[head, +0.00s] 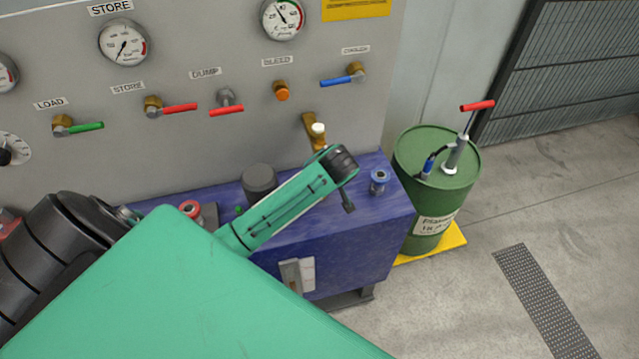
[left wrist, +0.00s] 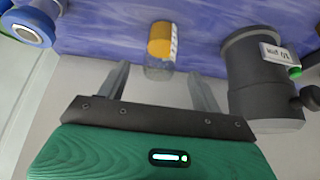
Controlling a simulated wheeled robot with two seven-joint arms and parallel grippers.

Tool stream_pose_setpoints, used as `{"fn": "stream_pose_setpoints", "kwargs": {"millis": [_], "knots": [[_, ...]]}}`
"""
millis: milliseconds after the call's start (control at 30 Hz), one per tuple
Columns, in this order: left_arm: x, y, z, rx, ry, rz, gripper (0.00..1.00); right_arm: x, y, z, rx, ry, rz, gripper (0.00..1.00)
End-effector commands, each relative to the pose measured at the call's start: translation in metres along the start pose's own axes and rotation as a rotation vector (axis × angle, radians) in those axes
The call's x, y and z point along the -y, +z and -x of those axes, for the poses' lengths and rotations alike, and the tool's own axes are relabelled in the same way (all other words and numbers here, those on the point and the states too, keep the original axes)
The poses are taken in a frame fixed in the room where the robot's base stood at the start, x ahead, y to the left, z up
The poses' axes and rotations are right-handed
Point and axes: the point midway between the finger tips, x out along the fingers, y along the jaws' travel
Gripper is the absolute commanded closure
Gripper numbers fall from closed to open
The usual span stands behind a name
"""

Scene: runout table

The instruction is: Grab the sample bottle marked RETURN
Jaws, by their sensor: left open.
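In the left wrist view, which is upside down, a small bottle (left wrist: 163,41) with a yellow-orange band and a clear, greyish end sits against the blue-purple surface. No marking on it is readable. My left gripper (left wrist: 157,75) is open, its two grey fingers on either side of the bottle's clear end; I cannot tell how far in depth the tips are from it. Nothing is held. In the head view my left arm reaches over the blue tank (head: 340,240), and I cannot make out the bottle there. My right gripper is not in view.
A dark filter cylinder (left wrist: 262,75) labelled 10 µm stands close beside one finger. A blue-ringed fitting (head: 379,182) is on the tank's right end, a red-ringed one (head: 190,210) to the left. A brass tap (head: 314,130) juts from the panel. A green drum (head: 415,165) stands right.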

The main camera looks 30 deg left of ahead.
Motion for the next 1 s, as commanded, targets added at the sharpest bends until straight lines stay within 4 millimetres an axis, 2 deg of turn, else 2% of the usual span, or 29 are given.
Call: {"fn": "stream_pose_setpoints", "kwargs": {"millis": [200,467,633,800,1000], "knots": [[0.0,0.0,-0.03,0.0,-0.002,-0.001,0.34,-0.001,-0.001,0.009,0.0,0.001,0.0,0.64],[0.001,0.0,-0.044,0.0,-0.002,-0.002,0.34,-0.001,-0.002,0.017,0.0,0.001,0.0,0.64],[0.003,0.003,-0.064,0.001,-0.002,-0.002,0.34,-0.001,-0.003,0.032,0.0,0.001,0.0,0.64],[0.002,0.005,-0.083,0.0,0.001,-0.002,0.34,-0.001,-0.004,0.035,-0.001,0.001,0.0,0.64],[0.002,0.006,-0.089,0.0,0.002,-0.002,0.34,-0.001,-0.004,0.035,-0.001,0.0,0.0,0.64]]}}
